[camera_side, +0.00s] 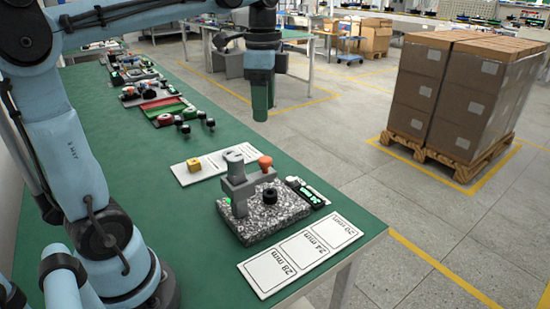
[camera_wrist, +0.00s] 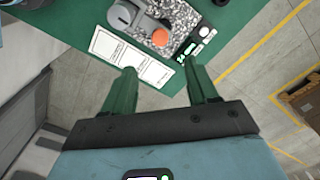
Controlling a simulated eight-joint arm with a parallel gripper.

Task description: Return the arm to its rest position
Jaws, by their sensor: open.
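My gripper (camera_side: 263,112) hangs fingers-down in the air in the side view, beyond the bench's right edge. In the wrist view its two green fingers (camera_wrist: 162,70) are spread apart with nothing between them. My blue arm reaches across from the left. A speckled stone block (camera_side: 264,213) stands on the green bench and carries a grey fixture (camera_side: 237,180) and a black ring (camera_side: 269,196). My gripper is well clear of all of these.
A white card marked 20, 24 and 28 mm (camera_side: 303,252) lies at the bench's front. Several small parts and trays line the bench behind. Stacked boxes (camera_side: 460,90) stand on a floor pallet at right.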

